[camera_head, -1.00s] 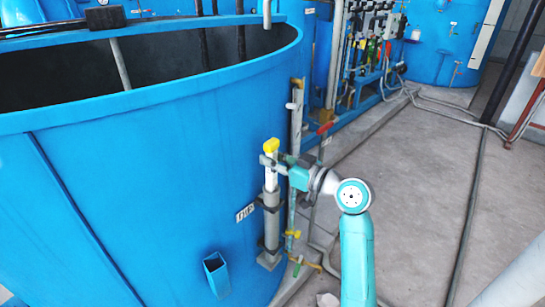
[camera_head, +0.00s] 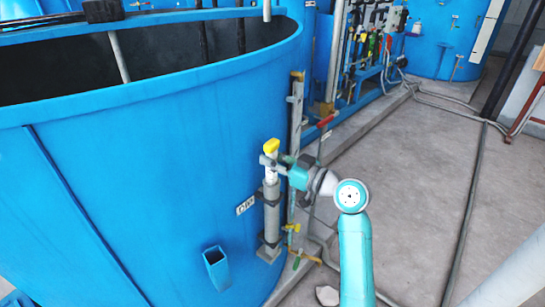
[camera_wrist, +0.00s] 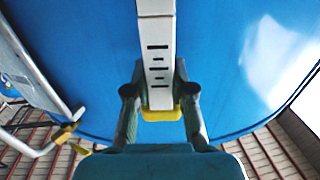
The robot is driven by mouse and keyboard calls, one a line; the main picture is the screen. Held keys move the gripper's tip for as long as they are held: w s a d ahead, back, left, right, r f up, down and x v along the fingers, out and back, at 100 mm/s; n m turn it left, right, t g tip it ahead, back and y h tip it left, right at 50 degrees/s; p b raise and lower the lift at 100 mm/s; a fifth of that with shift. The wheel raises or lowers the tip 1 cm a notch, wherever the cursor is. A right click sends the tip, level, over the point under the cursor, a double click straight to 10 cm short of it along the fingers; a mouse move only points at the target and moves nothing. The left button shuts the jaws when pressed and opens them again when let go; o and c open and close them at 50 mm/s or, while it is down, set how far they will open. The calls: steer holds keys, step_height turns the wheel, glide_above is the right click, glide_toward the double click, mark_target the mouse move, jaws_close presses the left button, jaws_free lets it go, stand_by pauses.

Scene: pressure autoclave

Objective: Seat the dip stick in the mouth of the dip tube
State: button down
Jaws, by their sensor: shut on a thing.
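The dip stick is a pale rod with a yellow top (camera_head: 271,146), upright at the side of the blue tank. In the wrist view its white face with black marks (camera_wrist: 157,50) runs up the picture from the yellow part (camera_wrist: 161,114). My gripper (camera_head: 268,161) is shut on the stick just below the yellow top; its fingers also show in the wrist view (camera_wrist: 159,97). The grey dip tube (camera_head: 271,213) stands upright directly below, in line with the stick. The stick's lower end is out of sight, apparently inside the tube mouth; some pale stick shows above it.
The blue tank (camera_head: 150,150) fills the left, with a small label plate (camera_head: 245,205) beside the tube. An open blue square holder (camera_head: 216,268) is fixed lower on the tank wall. A vertical pipe (camera_head: 294,130) with valves stands just right of the tube.

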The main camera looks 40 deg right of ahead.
steer(key=shift+f, duration=1.45)
steer(key=c, duration=0.9)
jaws_free()
steer(key=s+d, duration=0.2)
steer(key=s, duration=1)
steer(key=shift+w, duration=0.1)
steer(key=a+f+m+g+h, duration=0.1)
steer(key=a+f+m+h, duration=0.3)
steer(key=a+f, duration=0.55)
steer(key=s+a+f+m+g+h, duration=0.1)
steer(key=s+a+f+m+g, duration=0.2)
steer(key=s+a+f, duration=0.65)
steer(key=s+a+r+n+y, duration=0.1)
steer(key=s+a+n, duration=0.1)
steer(key=s, duration=0.7)
steer(key=s+a+r+n+t+y, duration=0.1)
steer(key=s+a+n, duration=0.2)
steer(key=s, duration=0.6)
steer(key=shift+s+a+r, duration=0.15)
steer(key=shift+a+r, duration=0.05)
steer(key=shift+a, duration=0.65)
